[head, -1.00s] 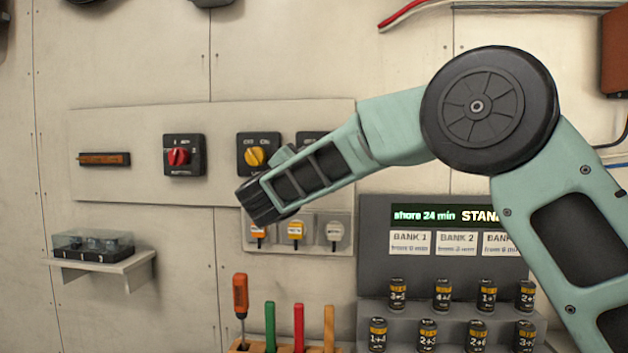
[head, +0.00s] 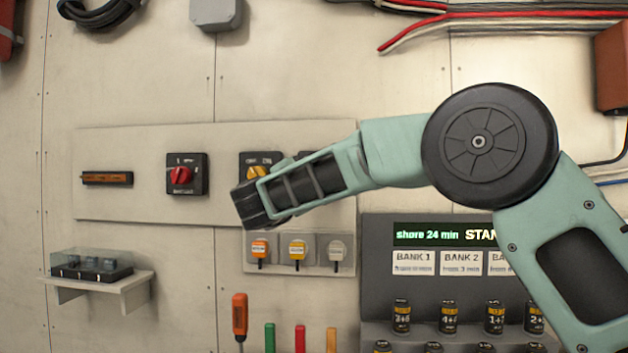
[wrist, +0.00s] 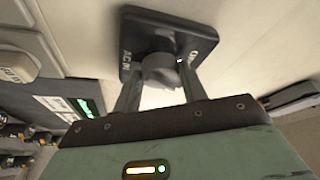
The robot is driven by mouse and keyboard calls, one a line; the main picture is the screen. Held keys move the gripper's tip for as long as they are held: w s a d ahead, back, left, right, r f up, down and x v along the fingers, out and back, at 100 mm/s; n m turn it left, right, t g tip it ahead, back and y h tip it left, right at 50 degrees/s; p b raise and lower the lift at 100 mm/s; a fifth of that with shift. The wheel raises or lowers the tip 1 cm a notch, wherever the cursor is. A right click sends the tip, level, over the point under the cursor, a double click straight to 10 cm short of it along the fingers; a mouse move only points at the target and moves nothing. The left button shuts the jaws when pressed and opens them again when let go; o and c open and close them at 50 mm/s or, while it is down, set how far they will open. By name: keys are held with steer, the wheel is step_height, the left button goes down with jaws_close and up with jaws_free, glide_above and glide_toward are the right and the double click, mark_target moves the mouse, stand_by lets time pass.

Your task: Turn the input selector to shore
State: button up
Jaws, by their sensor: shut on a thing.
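The input selector is a dark square plate (wrist: 190,45) lettered "AC IN" with a grey round knob (wrist: 160,70) in the wrist view. My gripper (wrist: 160,84) has one finger on each side of this knob and is shut on it. The second label on the plate is hard to read, and I cannot make out which position the knob points to. In the head view my arm covers nearly all of this selector; only a dark top edge (head: 306,154) shows. My fingers are hidden there.
On the same wall panel (head: 130,205) are a red-knob switch (head: 180,175) and a yellow-knob switch (head: 258,172), partly covered by my arm. A shelf (head: 130,280) is at left.

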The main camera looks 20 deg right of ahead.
steer(key=o, duration=1)
steer(key=shift+b+v, duration=1.8)
steer(key=shift+v, duration=6.9)
